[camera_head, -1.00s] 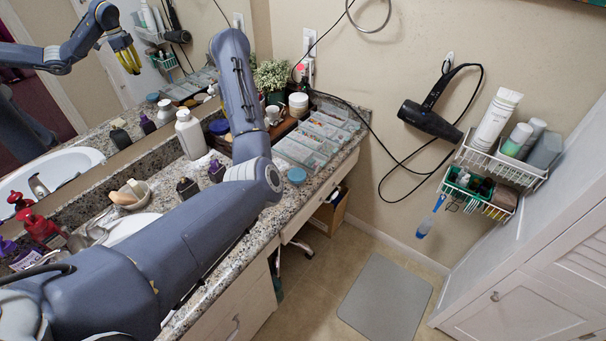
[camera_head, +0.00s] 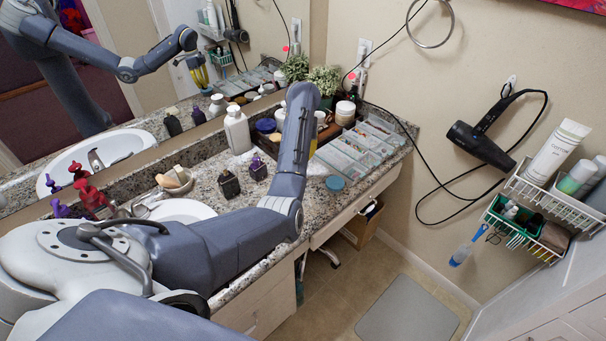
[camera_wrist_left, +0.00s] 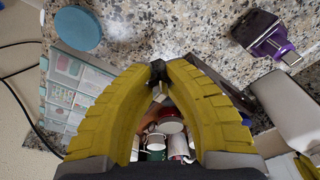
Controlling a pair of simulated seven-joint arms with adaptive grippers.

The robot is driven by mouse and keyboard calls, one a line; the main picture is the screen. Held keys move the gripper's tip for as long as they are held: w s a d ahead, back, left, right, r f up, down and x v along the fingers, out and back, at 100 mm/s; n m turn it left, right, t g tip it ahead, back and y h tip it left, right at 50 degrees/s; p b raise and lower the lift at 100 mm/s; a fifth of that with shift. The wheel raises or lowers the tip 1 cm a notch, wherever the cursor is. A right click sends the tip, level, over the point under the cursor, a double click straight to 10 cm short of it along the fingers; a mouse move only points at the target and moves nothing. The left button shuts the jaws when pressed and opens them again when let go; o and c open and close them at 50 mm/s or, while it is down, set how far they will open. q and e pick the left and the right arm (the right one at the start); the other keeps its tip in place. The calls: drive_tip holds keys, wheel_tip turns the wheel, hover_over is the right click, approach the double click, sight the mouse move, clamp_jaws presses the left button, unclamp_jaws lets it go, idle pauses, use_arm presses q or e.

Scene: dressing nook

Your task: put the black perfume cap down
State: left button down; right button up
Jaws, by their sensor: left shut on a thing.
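In the left wrist view, the yellow fingers of my left gripper (camera_wrist_left: 157,78) are shut on the small black perfume cap (camera_wrist_left: 157,70) at their tips. The cap is over the speckled counter; its height is hard to tell. A dark bottle with purple parts (camera_wrist_left: 271,38) lies to the right in the wrist view, apart from the fingers. In the head view, a dark square bottle (camera_head: 229,186) and a purple bottle (camera_head: 258,168) stand left of my arm. My right gripper is out of view.
A round blue lid (camera_head: 335,183) lies near the counter (camera_head: 318,205) front, with bare granite around it. A clear compartment organizer (camera_head: 365,147) is beyond.

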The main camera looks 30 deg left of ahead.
use_arm(q)
wheel_tip(320, 180, down, 6)
drive_tip(key=shift+r, duration=0.25)
drive_tip(key=shift+f, duration=2.25)
drive_tip(key=c, duration=1.4)
unclamp_jaws()
drive_tip(key=shift+f, duration=0.1)
drive_tip(key=r, duration=0.8)
drive_tip(key=s+r, duration=0.1)
drive_tip(key=r, duration=0.3)
drive_tip(key=shift+d+r, duration=0.1)
drive_tip(key=shift+d, duration=0.3)
